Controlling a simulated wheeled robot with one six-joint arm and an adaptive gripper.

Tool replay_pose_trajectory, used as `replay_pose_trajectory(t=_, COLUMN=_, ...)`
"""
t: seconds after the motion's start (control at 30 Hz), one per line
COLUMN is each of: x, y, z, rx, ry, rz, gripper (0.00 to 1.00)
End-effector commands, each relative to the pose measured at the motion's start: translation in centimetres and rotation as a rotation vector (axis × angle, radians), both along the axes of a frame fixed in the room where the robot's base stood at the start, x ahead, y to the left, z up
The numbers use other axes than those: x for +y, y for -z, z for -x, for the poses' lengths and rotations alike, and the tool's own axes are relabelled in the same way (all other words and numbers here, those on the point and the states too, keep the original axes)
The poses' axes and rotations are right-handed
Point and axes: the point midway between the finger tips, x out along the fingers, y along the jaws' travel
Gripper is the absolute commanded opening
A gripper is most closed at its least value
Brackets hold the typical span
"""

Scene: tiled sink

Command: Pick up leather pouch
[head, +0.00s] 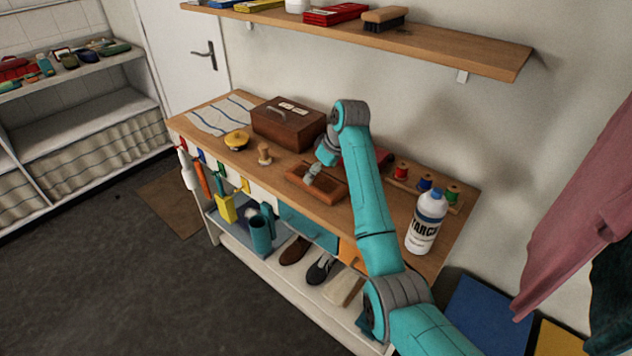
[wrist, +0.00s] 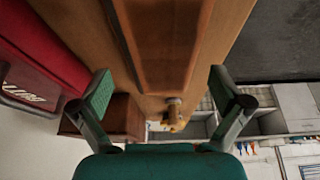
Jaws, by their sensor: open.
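A flat, reddish-brown rectangular thing (head: 332,192) with a raised edge lies on the wooden bench top. It is the likeliest leather pouch, though I cannot be sure of its material. In the wrist view the same brown thing (wrist: 168,45) reaches from the top edge to between my fingers. My gripper (head: 312,174) is just over it in the head view, partly in front of it. In the wrist view my gripper (wrist: 161,92) has its two fingers spread wide, one to each side, with nothing held. I cannot tell whether the fingers touch the bench.
A red box (wrist: 45,50) stands close beside my gripper, partly behind my arm in the head view. A shelf (head: 440,45) hangs above.

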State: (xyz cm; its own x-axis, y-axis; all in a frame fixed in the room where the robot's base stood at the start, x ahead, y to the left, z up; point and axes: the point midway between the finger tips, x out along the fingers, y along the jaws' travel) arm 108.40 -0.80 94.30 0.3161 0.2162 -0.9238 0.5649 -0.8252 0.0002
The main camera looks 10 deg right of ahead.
Motion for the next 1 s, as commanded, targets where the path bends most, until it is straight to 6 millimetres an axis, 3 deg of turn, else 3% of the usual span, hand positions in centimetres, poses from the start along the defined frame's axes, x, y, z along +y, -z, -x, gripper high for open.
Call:
replay_pose_trajectory(t=0.2, x=0.6, y=2.5, z=-0.8, rx=0.001, ry=0.000, rz=0.000, gripper=1.00)
replay_pose_trajectory(t=0.5, x=0.7, y=3.0, z=-0.9, rx=0.000, ry=0.000, rz=0.000, gripper=1.00)
replay_pose_trajectory(t=0.57, x=0.7, y=2.9, z=-0.9, rx=0.000, ry=0.000, rz=0.000, gripper=0.88)
replay_pose_trajectory(t=0.77, x=0.7, y=2.9, z=-0.9, rx=0.000, ry=0.000, rz=0.000, gripper=0.38)
replay_pose_trajectory(t=1.0, x=0.7, y=2.8, z=-1.0, rx=-0.002, ry=-0.001, rz=0.001, gripper=0.37)
